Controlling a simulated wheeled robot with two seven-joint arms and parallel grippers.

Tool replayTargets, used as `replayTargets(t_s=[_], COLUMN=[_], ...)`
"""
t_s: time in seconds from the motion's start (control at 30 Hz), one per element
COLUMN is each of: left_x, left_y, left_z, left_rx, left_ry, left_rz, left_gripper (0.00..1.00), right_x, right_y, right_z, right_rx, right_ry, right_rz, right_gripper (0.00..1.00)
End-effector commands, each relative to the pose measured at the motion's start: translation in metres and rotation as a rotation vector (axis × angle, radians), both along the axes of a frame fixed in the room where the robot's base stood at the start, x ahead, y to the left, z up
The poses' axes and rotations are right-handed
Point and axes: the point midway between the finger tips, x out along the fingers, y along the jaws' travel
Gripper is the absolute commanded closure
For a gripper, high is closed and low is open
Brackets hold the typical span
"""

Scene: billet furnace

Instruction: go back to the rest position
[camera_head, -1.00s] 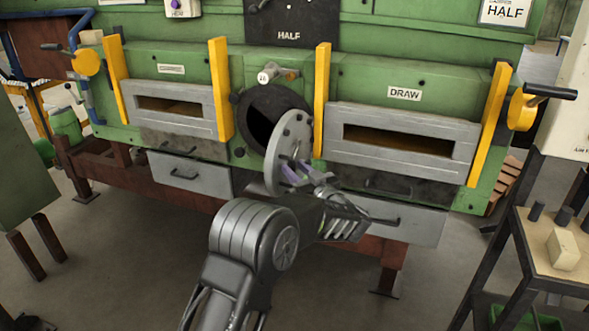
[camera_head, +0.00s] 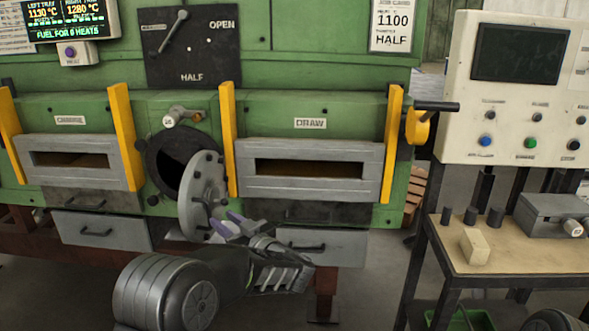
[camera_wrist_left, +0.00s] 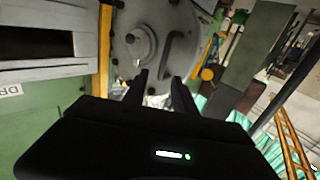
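My left gripper (camera_head: 232,226) is in front of the open round furnace door (camera_head: 203,190), with its fingers by the lower part of the door. In the left wrist view, its two fingers (camera_wrist_left: 160,88) stand apart with nothing seen between them, and the round door (camera_wrist_left: 150,35) with its curved handle (camera_wrist_left: 178,55) is just beyond them. Whether a finger touches the door I cannot tell. My right gripper does not show; only a dark rounded part is at the bottom right corner of the head view.
The green furnace has a charge slot (camera_head: 70,160) and a draw slot (camera_head: 310,168) with yellow guides. A work table (camera_head: 500,258) with a pale block (camera_head: 475,246) and dark cylinders stands at right, below a control panel (camera_head: 515,90). Drawers (camera_head: 100,230) hang beneath the furnace.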

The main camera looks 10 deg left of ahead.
Motion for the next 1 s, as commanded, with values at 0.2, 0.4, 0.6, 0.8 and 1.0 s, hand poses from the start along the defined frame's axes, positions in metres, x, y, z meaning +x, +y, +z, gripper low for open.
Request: replayTargets(t_s=[0.2, 0.4, 0.6, 0.8, 1.0], left_x=[0.028, 0.019, -0.064, -0.195, -0.337], left_y=[-0.041, -0.121, -0.176, -0.205, -0.218], left_z=[-0.03, -0.138, -0.272, -0.371, -0.416], left_rx=[-0.128, -0.298, -0.518, -0.738, -0.926], left_ry=[-0.046, 0.136, 0.464, 0.816, 1.131], left_rz=[-0.223, -0.57, -0.793, -0.897, -0.949], left_gripper=[0.67, 0.67, 0.67, 0.67, 0.67], right_x=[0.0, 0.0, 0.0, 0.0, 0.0], right_y=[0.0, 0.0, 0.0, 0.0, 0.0], right_z=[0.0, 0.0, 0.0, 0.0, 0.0], right_rx=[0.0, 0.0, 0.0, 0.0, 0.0], right_ry=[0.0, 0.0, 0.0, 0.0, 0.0], right_rz=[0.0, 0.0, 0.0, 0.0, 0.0], right_gripper=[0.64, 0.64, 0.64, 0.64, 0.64])
